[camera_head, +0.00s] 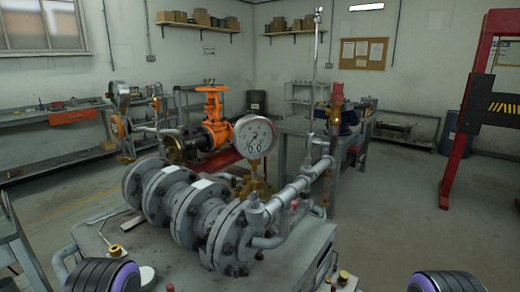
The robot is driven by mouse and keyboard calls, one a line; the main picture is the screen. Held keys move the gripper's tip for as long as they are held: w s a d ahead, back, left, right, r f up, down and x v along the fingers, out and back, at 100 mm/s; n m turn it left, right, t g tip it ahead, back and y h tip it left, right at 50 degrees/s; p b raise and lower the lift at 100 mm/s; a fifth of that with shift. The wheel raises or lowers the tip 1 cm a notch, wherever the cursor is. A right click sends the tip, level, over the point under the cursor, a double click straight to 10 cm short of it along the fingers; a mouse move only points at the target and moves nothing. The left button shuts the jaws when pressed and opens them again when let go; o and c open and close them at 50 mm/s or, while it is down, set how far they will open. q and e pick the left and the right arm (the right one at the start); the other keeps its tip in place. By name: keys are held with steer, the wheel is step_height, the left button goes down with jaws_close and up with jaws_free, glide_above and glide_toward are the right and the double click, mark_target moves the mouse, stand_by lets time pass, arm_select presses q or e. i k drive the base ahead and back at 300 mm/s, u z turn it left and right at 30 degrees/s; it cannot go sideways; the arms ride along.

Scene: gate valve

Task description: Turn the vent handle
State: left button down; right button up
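A grey flanged pipe assembly (190,205) lies across a metal bench in the middle of the view. A thinner grey pipe (290,193) runs from it up to the right, with a thin upright rod (316,60) beside a slim upright part with a red and brass top (336,98). I cannot tell for sure which part is the vent handle. A round pressure gauge (254,136) and an orange gate valve with a handwheel (213,125) stand behind the flanges. Parts of my two arms show at the bottom left and bottom right; neither gripper is visible.
The metal bench top (290,262) has small fittings near its front edge. A workbench (60,113) stands along the left wall. A red post (468,120) stands at the right. Open floor (400,205) lies right of the bench.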

mark_target(333, 145)
steer(key=k, duration=1.2)
steer(key=u, duration=0.15)
steer(key=i, duration=0.7)
steer(key=u, duration=0.35)
